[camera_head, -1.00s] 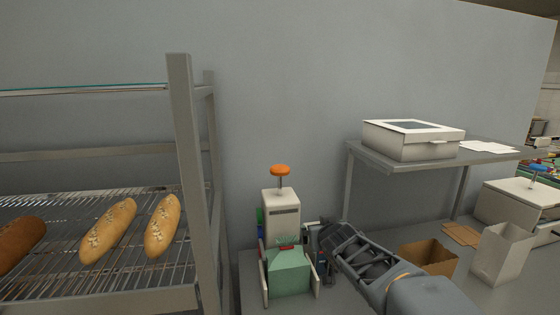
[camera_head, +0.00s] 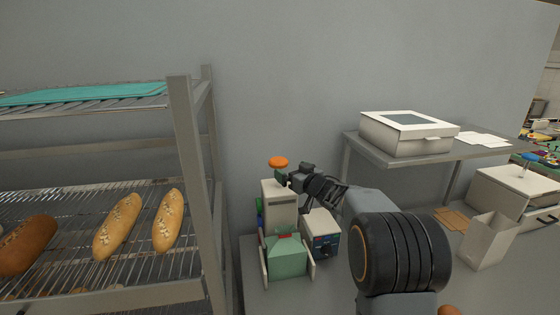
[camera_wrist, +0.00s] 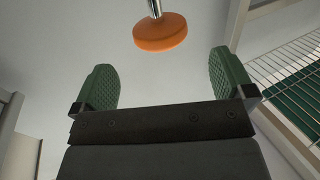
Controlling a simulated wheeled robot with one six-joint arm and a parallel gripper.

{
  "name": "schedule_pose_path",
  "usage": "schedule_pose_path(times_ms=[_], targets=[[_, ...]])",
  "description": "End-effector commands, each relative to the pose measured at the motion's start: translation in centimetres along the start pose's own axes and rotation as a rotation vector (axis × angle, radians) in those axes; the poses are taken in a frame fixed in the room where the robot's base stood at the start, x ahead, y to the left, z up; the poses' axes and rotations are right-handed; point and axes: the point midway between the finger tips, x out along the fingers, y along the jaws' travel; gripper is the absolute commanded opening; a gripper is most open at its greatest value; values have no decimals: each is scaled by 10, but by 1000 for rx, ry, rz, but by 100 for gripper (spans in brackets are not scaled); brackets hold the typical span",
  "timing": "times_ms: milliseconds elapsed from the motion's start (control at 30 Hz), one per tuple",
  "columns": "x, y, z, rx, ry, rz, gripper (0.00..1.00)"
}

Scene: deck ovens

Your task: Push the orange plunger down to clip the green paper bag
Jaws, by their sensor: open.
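The orange plunger (camera_head: 278,162) stands up on its rod above the cream clipping machine (camera_head: 279,206). The green paper bag (camera_head: 287,258) stands upright at the front of the machine, between its pale side guides, with a small red part at its top. My gripper (camera_head: 284,178) is at the right of the plunger's rod, just below the orange knob. In the wrist view the two green fingertips (camera_wrist: 165,82) are wide apart and empty. The orange plunger (camera_wrist: 160,32) shows beyond them, at the top centre. I cannot tell whether a finger touches the rod.
A bread rack (camera_head: 190,150) with loaves stands close on the left. A small box with a dark blue front (camera_head: 322,238) is right of the machine. A shelf (camera_head: 390,158) bears a white box (camera_head: 408,133). A white paper bag (camera_head: 488,240) stands at the right.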

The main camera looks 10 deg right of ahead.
Motion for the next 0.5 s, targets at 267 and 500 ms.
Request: schedule_pose_path(times_ms=[267, 500], targets=[[48, -1, -2, -1, -1, -1, 100], [69, 0, -2, -1, 1, 0, 100]])
